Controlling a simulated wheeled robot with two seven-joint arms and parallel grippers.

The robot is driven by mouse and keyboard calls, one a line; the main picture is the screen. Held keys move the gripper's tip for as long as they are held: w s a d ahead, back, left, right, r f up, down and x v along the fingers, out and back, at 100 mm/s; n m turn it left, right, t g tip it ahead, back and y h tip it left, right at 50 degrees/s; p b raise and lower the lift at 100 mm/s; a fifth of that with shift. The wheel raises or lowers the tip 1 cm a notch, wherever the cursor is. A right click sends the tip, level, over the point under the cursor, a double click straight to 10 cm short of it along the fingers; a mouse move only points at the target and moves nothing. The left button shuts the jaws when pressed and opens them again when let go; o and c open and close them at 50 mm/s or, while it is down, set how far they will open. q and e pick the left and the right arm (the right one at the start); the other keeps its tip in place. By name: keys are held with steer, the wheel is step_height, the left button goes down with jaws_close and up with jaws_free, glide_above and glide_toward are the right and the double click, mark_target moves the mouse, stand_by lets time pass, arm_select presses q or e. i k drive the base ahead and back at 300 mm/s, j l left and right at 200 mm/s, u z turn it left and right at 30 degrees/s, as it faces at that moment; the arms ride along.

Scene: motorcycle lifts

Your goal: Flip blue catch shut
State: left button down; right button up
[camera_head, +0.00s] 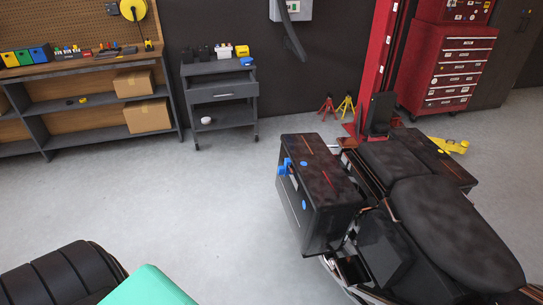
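The blue catch (285,167) is on the upper left side of a dark side case (325,185) on the motorcycle. It appears to stick out from the case's side wall, near the lid edge. Its exact angle is too small to tell. The case lid looks down on the case, with a red streak and a small blue mark on top. Another blue spot (304,205) shows lower on the case. Neither of my grippers is in view.
The motorcycle's black seat (450,220) lies right of the case. A black ribbed seat-like shape (62,272) and a teal surface (150,288) fill the lower left. Grey floor (200,205) left of the case is clear. A grey cart (220,95) stands behind.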

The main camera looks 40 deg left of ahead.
mark_target(283, 171)
steer(key=u, duration=1.05)
steer(key=i+j+z, duration=0.1)
steer(key=i+j, duration=0.2)
steer(key=i+j+z, duration=0.1)
steer(key=i+j, duration=0.25)
steer(key=i+j+z, duration=0.15)
steer(key=i+j, duration=0.15)
steer(key=i+j+z, duration=0.1)
steer(key=i+j, duration=0.15)
steer(key=j, duration=0.3)
steer(key=i+j+z, duration=0.1)
steer(key=i+j, duration=0.15)
steer(key=j, duration=0.15)
steer(key=i+j+z, duration=0.1)
steer(key=i+j, duration=0.15)
steer(key=j, duration=0.2)
